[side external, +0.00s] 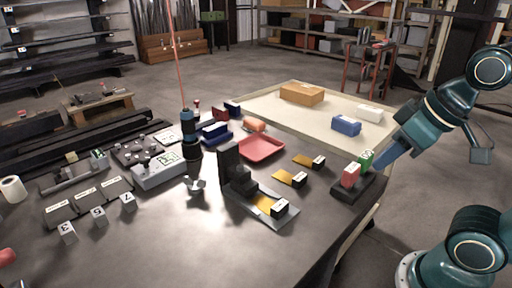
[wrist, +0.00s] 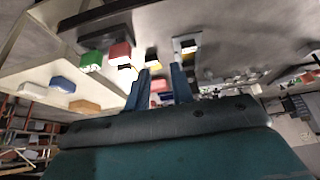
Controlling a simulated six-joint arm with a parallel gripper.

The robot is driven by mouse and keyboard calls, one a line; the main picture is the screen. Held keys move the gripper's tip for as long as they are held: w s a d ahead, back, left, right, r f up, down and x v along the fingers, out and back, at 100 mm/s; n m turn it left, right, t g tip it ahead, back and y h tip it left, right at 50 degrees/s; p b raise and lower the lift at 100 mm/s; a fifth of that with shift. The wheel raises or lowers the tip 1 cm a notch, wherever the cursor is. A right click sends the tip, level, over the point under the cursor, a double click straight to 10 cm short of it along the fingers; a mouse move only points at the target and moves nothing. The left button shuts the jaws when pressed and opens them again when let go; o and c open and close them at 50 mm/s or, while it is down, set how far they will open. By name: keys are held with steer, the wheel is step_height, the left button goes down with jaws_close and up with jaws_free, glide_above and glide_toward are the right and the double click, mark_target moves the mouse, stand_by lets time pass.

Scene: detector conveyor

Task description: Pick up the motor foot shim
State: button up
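Thin brass plates with black labelled end blocks look like the shims; I cannot tell which is the motor foot shim. One plate (side external: 304,160) and another (side external: 285,177) lie on the dark table. A third (side external: 263,203) lies on a grey base at a black upright fixture (side external: 232,165). My gripper (side external: 384,159) is at the table's right edge, by the green block, apart from the plates. In the wrist view my gripper (wrist: 160,72) has its two blue fingers spread, with nothing held between them. Black end blocks (wrist: 152,53) show beyond the fingertips.
A red block (side external: 350,175) and a green block (side external: 366,159) stand on a black holder near my gripper. A red tray (side external: 262,148) lies behind the plates. A pale conveyor (side external: 345,104) carries orange, blue and white boxes. Bare table lies front centre.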

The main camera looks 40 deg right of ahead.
steer(key=o, duration=0.4)
steer(key=shift+o, duration=0.2)
steer(key=shift+w, duration=0.1)
steer(key=w+a+f+n+g+y, duration=0.1)
steer(key=w+f+n+g+y, duration=0.1)
steer(key=w+n, duration=0.7)
steer(key=w+f+n+g+y, duration=0.2)
steer(key=w+f+n+g, duration=0.1)
steer(key=w+n, duration=0.5)
steer(key=shift+w+a+n+g+y, duration=0.3)
steer(key=shift+w+a+n+g, duration=0.1)
steer(key=shift+n, duration=0.3)
